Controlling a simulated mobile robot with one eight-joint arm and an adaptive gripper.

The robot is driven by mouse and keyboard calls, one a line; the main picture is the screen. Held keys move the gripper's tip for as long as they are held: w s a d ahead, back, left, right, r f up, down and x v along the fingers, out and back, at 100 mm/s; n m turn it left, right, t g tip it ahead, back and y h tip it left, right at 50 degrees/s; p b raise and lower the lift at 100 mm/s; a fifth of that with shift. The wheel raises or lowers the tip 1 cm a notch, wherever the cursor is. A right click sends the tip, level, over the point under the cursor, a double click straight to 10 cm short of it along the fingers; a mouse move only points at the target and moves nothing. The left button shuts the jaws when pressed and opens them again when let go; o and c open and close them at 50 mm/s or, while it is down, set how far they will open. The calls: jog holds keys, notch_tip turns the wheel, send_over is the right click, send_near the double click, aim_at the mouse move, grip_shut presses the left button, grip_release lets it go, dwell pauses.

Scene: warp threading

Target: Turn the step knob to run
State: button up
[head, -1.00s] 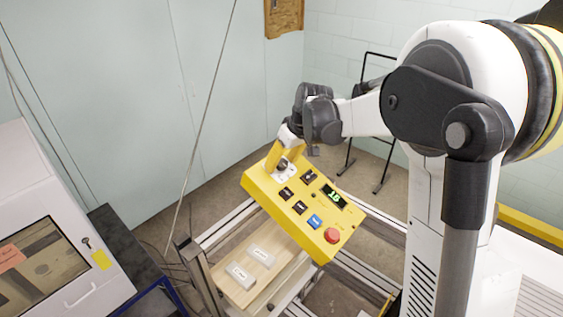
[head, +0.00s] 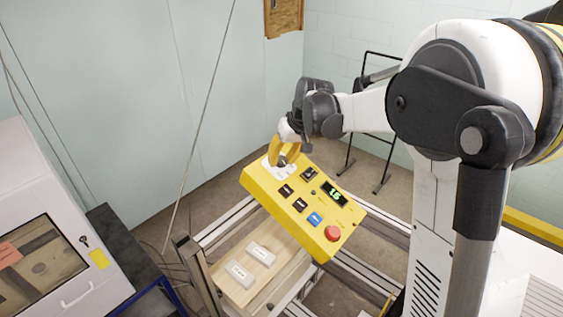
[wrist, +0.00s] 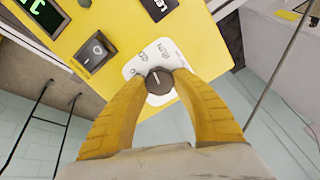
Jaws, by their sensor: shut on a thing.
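The step knob (wrist: 159,82) is a small dark round knob with a pale pointer line, on a white label plate (wrist: 137,66) with printed positions. It sits on the yellow control panel (head: 276,203), at the panel's upper left in the head view. In the wrist view the yellow fingers of my gripper (wrist: 160,84) are shut on the knob, one on each side. The pointer stands roughly upright in that view; the label text is only partly readable. In the head view my gripper (head: 283,156) reaches down onto the panel and covers much of the knob.
The panel also has a green display (head: 334,193), several dark rocker switches, a blue button (head: 315,219) and a red button (head: 332,233). Below it is a wooden board (head: 233,289) with two grey blocks, in an aluminium frame. A white cabinet (head: 40,190) stands left.

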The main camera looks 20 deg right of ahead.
jog(key=m+b, duration=0.2)
jog(key=m, duration=0.3)
jog(key=shift+m, duration=0.7)
jog(key=o, duration=1.2)
jog(key=v, duration=1.2)
jog(key=shift+a, duration=0.1)
